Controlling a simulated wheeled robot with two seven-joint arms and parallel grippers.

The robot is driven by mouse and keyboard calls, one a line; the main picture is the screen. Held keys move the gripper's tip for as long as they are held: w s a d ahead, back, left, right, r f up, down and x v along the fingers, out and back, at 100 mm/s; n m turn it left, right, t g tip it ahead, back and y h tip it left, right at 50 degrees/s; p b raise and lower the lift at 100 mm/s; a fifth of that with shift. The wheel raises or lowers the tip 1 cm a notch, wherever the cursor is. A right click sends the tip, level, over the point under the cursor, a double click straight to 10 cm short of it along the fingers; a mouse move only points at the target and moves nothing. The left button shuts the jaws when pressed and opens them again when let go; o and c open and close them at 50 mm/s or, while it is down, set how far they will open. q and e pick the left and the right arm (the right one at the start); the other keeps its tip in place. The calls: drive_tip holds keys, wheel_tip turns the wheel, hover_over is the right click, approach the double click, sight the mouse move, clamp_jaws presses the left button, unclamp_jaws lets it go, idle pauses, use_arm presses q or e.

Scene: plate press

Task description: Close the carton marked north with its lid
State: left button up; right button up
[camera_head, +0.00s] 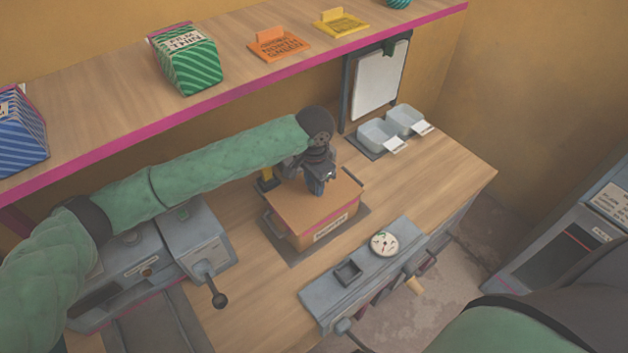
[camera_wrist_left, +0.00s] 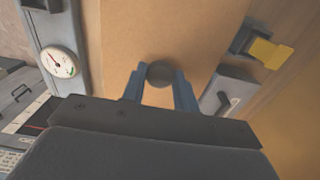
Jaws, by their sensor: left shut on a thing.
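A brown carton (camera_head: 322,233) with a label on its front stands on a dark mat on the bench; I cannot read the label. A flat brown lid (camera_head: 290,199) lies over its top and also fills the middle of the left wrist view (camera_wrist_left: 140,30). I cannot tell whether it is fully seated. My left gripper (camera_head: 318,188) is above the lid. In the left wrist view its fingers (camera_wrist_left: 160,88) are shut on a dark round knob (camera_wrist_left: 160,73) on the lid. My right gripper is out of view.
A grey press with a ball-ended lever (camera_head: 218,298) stands left of the carton. A grey panel with a dial (camera_head: 384,244) lies in front. Two clear trays (camera_head: 378,136) sit behind right. A shelf (camera_head: 240,55) holds a green striped box (camera_head: 190,62). The bench's right end is clear.

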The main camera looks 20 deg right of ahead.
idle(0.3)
use_arm(q)
drive_tip(key=o, duration=1)
drive_tip(key=shift+o, duration=0.7)
drive_tip(key=o, duration=0.4)
